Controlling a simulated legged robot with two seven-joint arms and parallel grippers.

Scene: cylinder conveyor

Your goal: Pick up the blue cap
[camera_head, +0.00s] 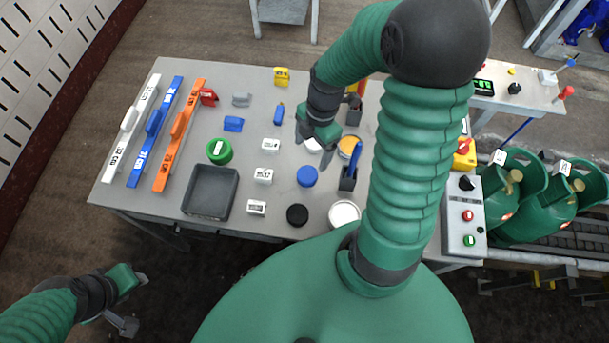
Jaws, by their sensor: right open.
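The blue cap (307,176) is a small round disc lying on the grey table, right of the middle of the tabletop. My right gripper (318,143) hangs over the table behind the cap, pointing down, with its fingers apart and nothing seen between them. It is apart from the blue cap. A white round piece (313,145) shows partly under the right gripper. My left gripper (132,302) is low at the left, off the table's front edge, with its two fingers spread and empty.
Near the cap are a black cap (297,214), a white cap (344,213), an orange-topped cap (349,147) and a blue-handled tool in a dark holder (347,180). A dark tray (210,193) and a green cap (219,151) stand left. A button box (464,220) and green cylinders (540,215) are right.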

